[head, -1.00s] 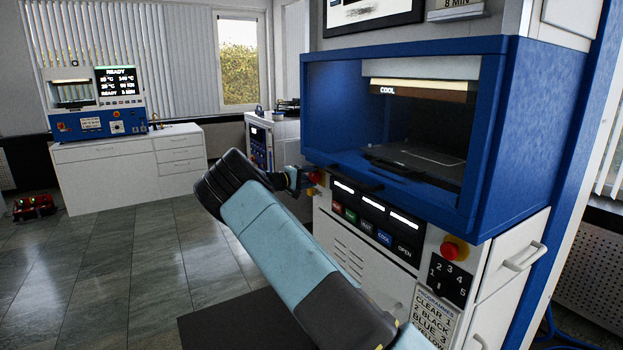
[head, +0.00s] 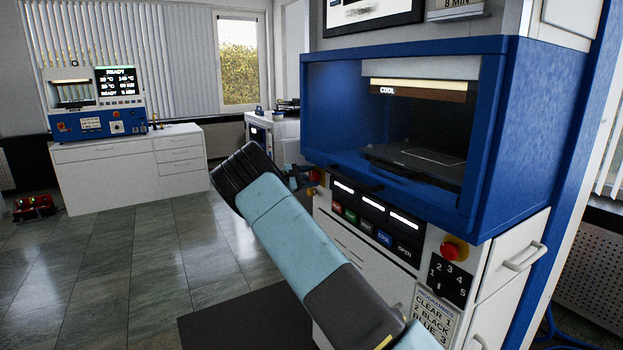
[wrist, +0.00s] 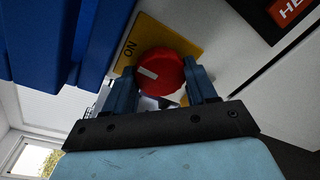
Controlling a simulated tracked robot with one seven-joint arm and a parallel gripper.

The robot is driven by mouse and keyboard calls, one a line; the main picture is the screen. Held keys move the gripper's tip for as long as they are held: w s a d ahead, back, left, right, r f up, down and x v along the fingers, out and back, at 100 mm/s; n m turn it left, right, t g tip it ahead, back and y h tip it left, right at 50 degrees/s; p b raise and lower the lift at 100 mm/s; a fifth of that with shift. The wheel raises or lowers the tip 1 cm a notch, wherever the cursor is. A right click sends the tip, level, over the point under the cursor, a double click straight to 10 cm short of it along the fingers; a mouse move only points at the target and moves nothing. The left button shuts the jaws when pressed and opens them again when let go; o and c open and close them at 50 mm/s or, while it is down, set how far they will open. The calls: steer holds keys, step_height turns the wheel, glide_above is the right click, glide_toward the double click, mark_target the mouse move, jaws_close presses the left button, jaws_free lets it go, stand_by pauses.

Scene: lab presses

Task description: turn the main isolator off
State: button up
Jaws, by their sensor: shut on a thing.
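The main isolator is a red round knob (wrist: 163,72) with a short white mark, set on a yellow plate (wrist: 146,36) lettered ON. In the wrist view the white mark lies left of the knob's middle, slanting, not straight at the ON lettering. My gripper (wrist: 160,84) has one finger on each side of the knob and is shut on it. In the head view the red knob (head: 315,176) is small at the press's left front edge, with my gripper (head: 304,178) at it. The lower part of the plate is hidden by my gripper.
The blue press hood (head: 400,210) stands just above and right of my gripper. A red button (head: 454,249) and the row of labelled buttons (head: 384,238) are on the same front. A white bench (head: 110,172) stands far left.

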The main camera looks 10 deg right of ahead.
steer(key=shift+a+f+n, duration=0.25)
steer(key=shift+f+n, duration=0.05)
steer(key=shift+n, duration=0.1)
steer(key=o, duration=0.8)
steer(key=shift+o, duration=1.2)
steer(key=shift+d+r, duration=0.1)
steer(key=shift+r, duration=0.05)
steer(key=v, duration=1.3)
steer(key=shift+a, duration=0.4)
steer(key=shift+s, duration=0.1)
